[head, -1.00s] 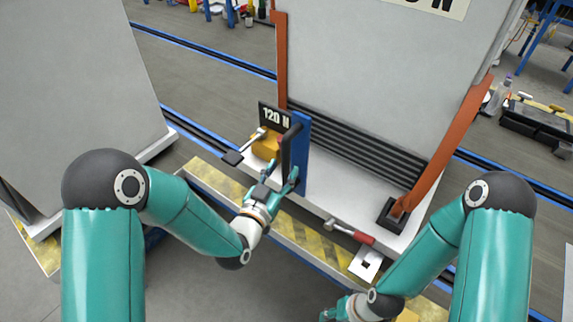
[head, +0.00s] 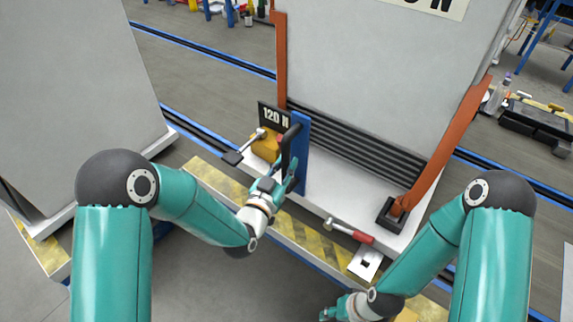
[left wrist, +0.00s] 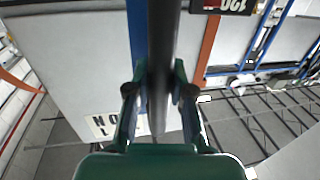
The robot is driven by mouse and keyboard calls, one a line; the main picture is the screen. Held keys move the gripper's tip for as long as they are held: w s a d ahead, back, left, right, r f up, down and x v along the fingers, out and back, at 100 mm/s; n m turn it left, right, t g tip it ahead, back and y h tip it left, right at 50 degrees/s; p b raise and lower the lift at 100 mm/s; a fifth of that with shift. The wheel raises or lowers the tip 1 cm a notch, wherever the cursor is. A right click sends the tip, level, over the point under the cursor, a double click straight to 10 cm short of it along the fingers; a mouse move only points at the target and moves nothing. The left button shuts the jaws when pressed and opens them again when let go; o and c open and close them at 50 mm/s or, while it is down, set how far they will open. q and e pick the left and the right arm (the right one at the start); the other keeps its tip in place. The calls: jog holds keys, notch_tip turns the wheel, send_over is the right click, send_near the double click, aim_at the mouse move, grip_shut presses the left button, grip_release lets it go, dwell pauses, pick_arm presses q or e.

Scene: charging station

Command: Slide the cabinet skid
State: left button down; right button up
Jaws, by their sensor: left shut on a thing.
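The grey cabinet (head: 370,75) stands on its light skid (head: 340,180) right of centre in the head view. A blue post (head: 302,155) with a black handle (head: 287,150) rises at the skid's left front. My left gripper (head: 283,178) is shut on the black handle. In the left wrist view the dark bar (left wrist: 162,60) runs between the left gripper's two fingers (left wrist: 158,95). My right gripper (head: 335,314) is low at the bottom edge of the head view, apart from the skid, and its fingers are partly cut off.
A "120 N" sign (head: 274,116) and a yellow block with a lever (head: 266,146) sit beside the post. A red-handled tool (head: 350,231) lies on the skid's front edge. Another grey cabinet (head: 80,85) stands at left. Blue-edged floor rails (head: 200,51) run behind.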

pick_arm(q)
jog(key=shift+a, duration=0.1)
jog(key=shift+w+a+b, duration=0.15)
jog(key=shift+a+b, duration=0.05)
jog(key=shift+b, duration=0.15)
jog(key=w+a+b, duration=0.8)
jog(key=a, duration=0.3)
jog(key=shift+w+a, duration=0.25)
jog(key=shift+a, duration=0.15)
jog(key=shift+r, duration=0.15)
jog(key=c, duration=1)
grip_release()
jog(key=shift+w+a, duration=0.1)
